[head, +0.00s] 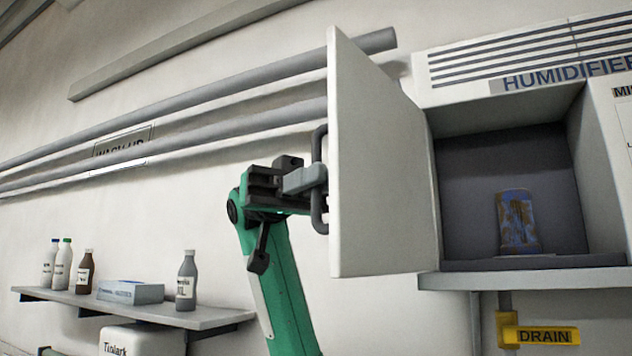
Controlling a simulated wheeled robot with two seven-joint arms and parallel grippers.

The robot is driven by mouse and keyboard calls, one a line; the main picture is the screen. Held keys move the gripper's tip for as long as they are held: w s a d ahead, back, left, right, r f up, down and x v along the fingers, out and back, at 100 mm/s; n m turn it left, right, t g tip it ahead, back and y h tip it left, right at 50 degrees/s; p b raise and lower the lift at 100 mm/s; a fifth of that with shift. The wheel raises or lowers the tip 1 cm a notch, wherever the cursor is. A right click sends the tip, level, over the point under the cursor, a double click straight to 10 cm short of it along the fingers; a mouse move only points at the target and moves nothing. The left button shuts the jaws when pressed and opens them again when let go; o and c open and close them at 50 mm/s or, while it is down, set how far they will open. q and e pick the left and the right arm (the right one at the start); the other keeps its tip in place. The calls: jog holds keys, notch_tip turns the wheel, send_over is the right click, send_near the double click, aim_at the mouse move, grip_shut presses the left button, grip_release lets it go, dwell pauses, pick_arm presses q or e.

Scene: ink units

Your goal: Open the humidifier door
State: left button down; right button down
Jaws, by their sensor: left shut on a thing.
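The humidifier (520,72) is a white wall unit at the right of the head view, with its name in blue letters. Its white door (378,165) stands wide open, swung out to the left of the dark compartment. A dark vertical handle (319,220) sits on the door's outer face. My left gripper (312,180), on a green arm, is at the handle from the left and is shut on it. The exact contact of the fingers is partly hidden. My right gripper is not in view.
A blue and brown item (517,222) stands inside the compartment. A yellow drain valve (540,336) is below it. A wall shelf (190,316) at lower left holds several bottles and a box (130,292). Pipes (230,91) run along the wall behind the door.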

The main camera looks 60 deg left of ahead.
pick_arm(q)
jog(key=shift+a, duration=0.25)
dwell(0.3)
jog(key=c, duration=1.9)
grip_release()
jog(key=a+b, duration=0.1)
jog(key=a, duration=0.6)
jog(key=a+b, duration=0.2)
jog(key=a, duration=0.5)
jog(key=shift+s, duration=0.2)
jog(key=shift+d, duration=0.1)
